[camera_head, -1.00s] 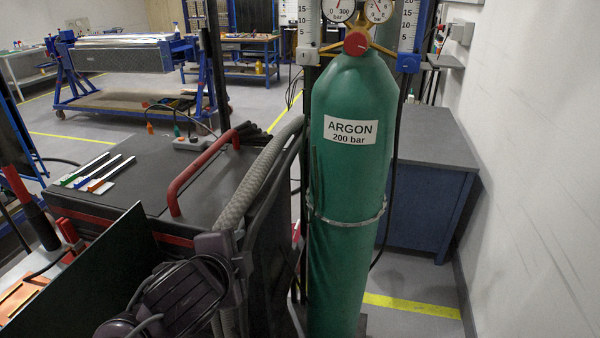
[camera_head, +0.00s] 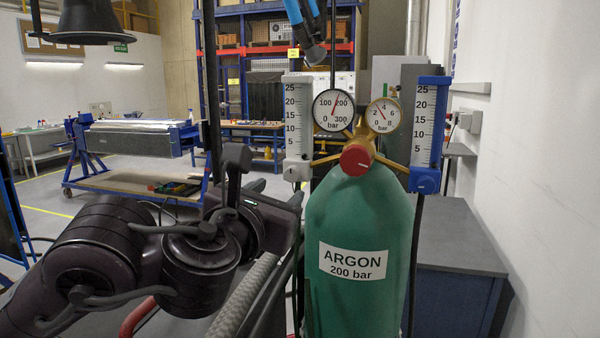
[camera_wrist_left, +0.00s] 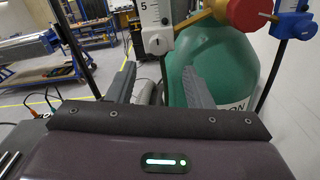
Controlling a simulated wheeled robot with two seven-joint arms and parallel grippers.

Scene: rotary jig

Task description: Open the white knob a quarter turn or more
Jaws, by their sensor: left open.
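The white knob (camera_head: 297,172) is at the foot of the white flowmeter tube (camera_head: 298,120), left of the red valve knob on the green argon cylinder (camera_head: 360,225). In the left wrist view the white knob (camera_wrist_left: 159,43) is ahead, just above the gap between my fingers. My left gripper (camera_head: 284,202) is below and slightly left of the knob in the head view, its fingers largely hidden there. In the wrist view my left gripper (camera_wrist_left: 158,78) is open and empty, apart from the knob. My right gripper is not in view.
The red knob (camera_head: 356,160), two round gauges and a blue flowmeter with a blue knob (camera_head: 425,181) are close on the right. A grey-topped cabinet (camera_head: 460,235) and a white wall are at the right.

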